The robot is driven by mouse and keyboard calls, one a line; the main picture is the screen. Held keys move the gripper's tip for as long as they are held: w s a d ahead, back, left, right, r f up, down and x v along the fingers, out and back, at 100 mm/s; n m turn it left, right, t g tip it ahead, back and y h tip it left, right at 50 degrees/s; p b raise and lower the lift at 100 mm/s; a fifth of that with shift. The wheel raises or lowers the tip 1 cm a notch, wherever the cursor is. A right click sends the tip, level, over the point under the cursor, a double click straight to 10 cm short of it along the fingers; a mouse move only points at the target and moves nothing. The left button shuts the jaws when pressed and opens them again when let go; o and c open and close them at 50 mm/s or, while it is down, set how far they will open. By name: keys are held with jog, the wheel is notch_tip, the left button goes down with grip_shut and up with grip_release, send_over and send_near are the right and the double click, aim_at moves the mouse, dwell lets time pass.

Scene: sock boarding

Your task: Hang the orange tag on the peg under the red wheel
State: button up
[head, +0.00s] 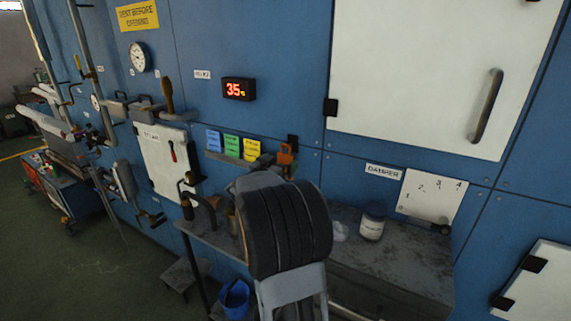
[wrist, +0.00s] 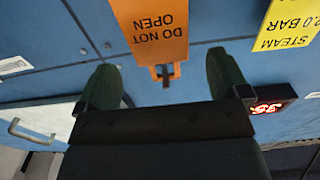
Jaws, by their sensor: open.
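The orange tag (wrist: 150,28) reads DO NOT OPEN and appears upside down in the wrist view. Its narrow end is by a small dark hook or peg (wrist: 163,73) on the blue wall. In the head view the orange tag (head: 286,154) shows small, just above my arm. My gripper (wrist: 160,62) is open, its two dark green fingers apart on either side of the tag's narrow end. Nothing is visibly held, and I cannot tell whether the fingers reach as deep as the tag. In the head view my arm hides most of the gripper. I cannot make out a red wheel or its peg.
Blue, green and yellow cards (head: 252,149) stand left of the tag. A lit display (head: 238,89) is above them. A worktop (head: 400,262) with a jar (head: 372,222) lies at right. Pipes and levers crowd the left wall. A blue bucket (head: 235,298) stands below.

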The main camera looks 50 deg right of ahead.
aim_at(285, 155)
jog(key=x, duration=0.4)
jog(key=shift+f+p, duration=0.1)
jog(key=shift+p, duration=0.2)
jog(key=c, duration=1)
jog(key=shift+r, duration=0.55)
jog(key=shift+a+r, duration=0.2)
jog(key=shift+r, duration=0.05)
jog(key=b+v, duration=0.2)
jog(key=v, duration=1.5)
jog(key=shift+a, duration=0.35)
